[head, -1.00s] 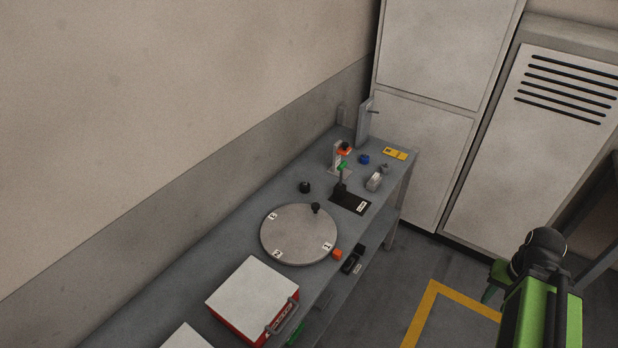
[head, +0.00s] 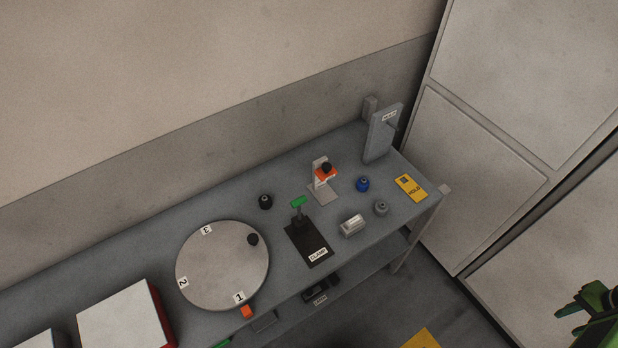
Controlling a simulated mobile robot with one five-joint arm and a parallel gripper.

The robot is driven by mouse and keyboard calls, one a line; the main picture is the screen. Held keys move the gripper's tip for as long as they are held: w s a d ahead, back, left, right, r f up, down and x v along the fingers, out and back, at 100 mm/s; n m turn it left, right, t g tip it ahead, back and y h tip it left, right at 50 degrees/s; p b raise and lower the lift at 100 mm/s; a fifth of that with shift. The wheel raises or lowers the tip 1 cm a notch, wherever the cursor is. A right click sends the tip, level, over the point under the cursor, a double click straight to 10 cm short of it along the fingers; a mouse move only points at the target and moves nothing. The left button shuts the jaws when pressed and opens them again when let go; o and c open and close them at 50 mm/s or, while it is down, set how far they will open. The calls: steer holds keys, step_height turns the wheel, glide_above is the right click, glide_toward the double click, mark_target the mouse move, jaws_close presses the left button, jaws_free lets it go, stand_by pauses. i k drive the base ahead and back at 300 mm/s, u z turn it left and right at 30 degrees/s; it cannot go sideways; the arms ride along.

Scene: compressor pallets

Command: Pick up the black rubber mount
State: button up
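A small black rubber mount (head: 265,201) stands on the grey bench, behind and right of the round turntable (head: 205,270). A second small black piece (head: 252,239) sits on the turntable near its right edge. Another dark piece (head: 326,168) is on the orange part of a small white stand. I cannot tell for certain whether these are also rubber mounts. My green gripper (head: 566,302) is at the lower right edge, partly cut off, over the floor and far from the bench objects. Its finger opening is unclear.
A clamp with a green handle on a black base (head: 302,241), a blue mount (head: 362,184), a grey mount (head: 381,208), a metal block (head: 352,225) and a yellow HOLD card (head: 411,187) share the bench. A red-sided white box (head: 120,320) stands left. Cabinets stand right.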

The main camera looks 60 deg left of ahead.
mark_target(265, 203)
steer(key=i, duration=0.7)
steer(key=u, duration=1.75)
steer(key=k, duration=0.2)
steer(key=u, duration=2.6)
steer(key=i, duration=1)
steer(key=u, duration=0.35)
